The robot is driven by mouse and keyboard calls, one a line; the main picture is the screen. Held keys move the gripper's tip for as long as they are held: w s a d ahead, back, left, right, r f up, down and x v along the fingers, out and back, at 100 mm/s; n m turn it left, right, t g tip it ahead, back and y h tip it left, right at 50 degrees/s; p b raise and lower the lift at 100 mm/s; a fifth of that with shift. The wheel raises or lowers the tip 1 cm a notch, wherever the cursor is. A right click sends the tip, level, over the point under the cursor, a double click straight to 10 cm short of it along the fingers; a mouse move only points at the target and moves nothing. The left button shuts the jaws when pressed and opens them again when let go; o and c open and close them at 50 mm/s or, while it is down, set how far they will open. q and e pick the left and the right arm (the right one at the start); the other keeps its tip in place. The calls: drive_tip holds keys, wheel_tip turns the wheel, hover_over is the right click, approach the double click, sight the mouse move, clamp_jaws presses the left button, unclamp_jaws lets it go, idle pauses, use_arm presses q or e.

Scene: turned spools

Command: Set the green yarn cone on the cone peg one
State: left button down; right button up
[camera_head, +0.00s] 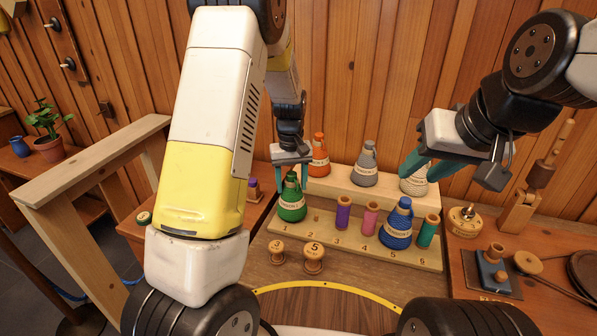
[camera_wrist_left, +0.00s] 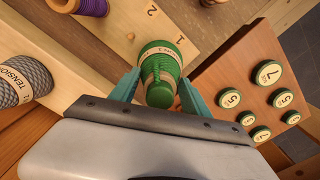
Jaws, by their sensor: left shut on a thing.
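The green yarn cone (camera_head: 292,208) is upright at the left end of the wooden peg board (camera_head: 355,246), behind the number 1. My left gripper (camera_head: 291,178) is above it, shut on its upper part. In the left wrist view the cone (camera_wrist_left: 159,62) sits between the two teal fingers, near the printed 1. Peg one is hidden by the cone, and I cannot tell whether the cone's base touches the board. My right gripper (camera_head: 420,172) is open and empty, up at the right in front of a cream cone (camera_head: 413,186).
Purple (camera_head: 343,213) and pink (camera_head: 369,218) spools, a blue cone (camera_head: 397,226) and a teal spool (camera_head: 428,232) stand along the board. Orange (camera_head: 319,160) and grey (camera_head: 365,166) cones stand on the step behind. Two numbered wooden spools (camera_head: 314,257) stand in front.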

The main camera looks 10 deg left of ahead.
use_arm(q)
drive_tip(key=shift+f, duration=0.5)
idle(0.6)
drive_tip(key=c, duration=0.8)
unclamp_jaws()
drive_tip(key=shift+r, duration=5.45)
